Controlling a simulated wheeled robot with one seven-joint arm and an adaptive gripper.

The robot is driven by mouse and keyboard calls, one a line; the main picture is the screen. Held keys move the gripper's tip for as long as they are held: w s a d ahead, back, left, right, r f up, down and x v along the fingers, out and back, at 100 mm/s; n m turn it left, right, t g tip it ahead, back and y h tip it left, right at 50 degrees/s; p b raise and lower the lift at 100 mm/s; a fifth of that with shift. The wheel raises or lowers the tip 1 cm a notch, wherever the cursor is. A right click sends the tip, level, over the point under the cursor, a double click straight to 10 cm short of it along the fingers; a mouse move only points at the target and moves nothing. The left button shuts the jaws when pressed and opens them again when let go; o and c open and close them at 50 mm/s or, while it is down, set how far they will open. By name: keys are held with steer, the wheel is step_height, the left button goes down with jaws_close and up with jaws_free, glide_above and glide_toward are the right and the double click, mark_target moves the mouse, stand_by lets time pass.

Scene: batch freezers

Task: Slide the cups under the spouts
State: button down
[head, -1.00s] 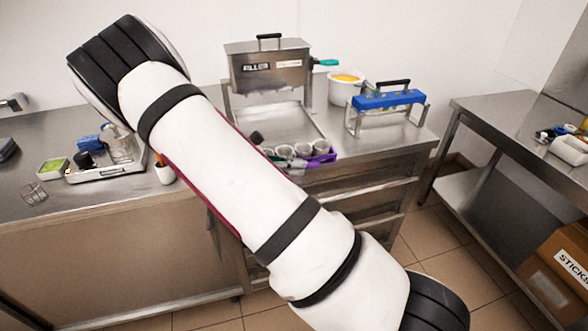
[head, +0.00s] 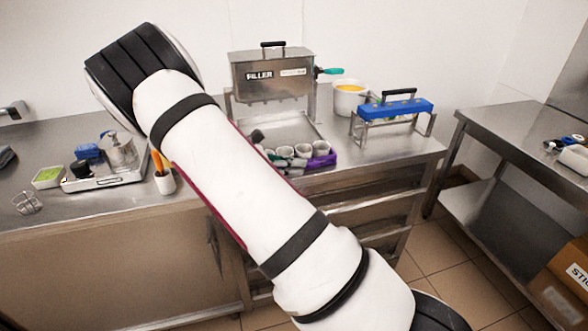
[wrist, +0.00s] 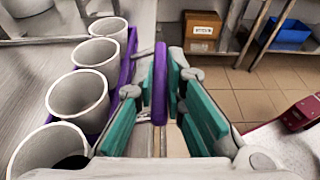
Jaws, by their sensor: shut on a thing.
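A row of several grey-white cups (head: 303,151) stands upright in a purple tray (head: 322,161) on the steel counter. The cups line up along the left of the wrist view (wrist: 78,94), with the tray rim (wrist: 126,66) beside them. My gripper (wrist: 162,80) has teal fingers shut on the tray's upright purple handle (wrist: 160,95), at the tray's near side. The steel filler (head: 272,78) stands behind the cups, with a flat steel plate (head: 283,128) between. The cups are in front of the filler. The spouts are not clearly visible. My arm hides part of the row's left end in the head view.
A white pot with yellow contents (head: 348,100) and a blue-topped rack (head: 394,110) stand right of the filler. A scale (head: 105,178) and a white cup holding orange sticks (head: 164,182) are on the left. A separate steel table (head: 520,125) is at right.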

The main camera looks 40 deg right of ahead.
steer(key=shift+w+d+b, duration=1.2)
steer(key=shift+w+b, duration=1.3)
steer(key=shift+w, duration=0.7)
steer(key=shift+w+d+b, duration=1.15)
steer(key=shift+w+b, duration=1.3)
steer(key=shift+w, duration=0.7)
steer(key=shift+w+d+b, duration=1.2)
steer(key=shift+w+b, duration=1.3)
steer(key=shift+w, duration=0.7)
steer(key=shift+w+d+b, duration=0.3)
steer(key=shift+w+b, duration=0.15)
steer(key=shift+w, duration=0.35)
steer(key=shift+w+d+b, duration=0.3)
steer(key=shift+w+b, duration=0.1)
steer(key=shift+w, duration=0.45)
steer(key=shift+w+d+b, duration=0.3)
steer(key=shift+w+b, duration=0.15)
steer(key=shift+w, duration=0.35)
steer(key=c, duration=1.6)
jaws_free()
steer(key=shift+o, duration=0.2)
steer(key=shift+a, duration=0.1)
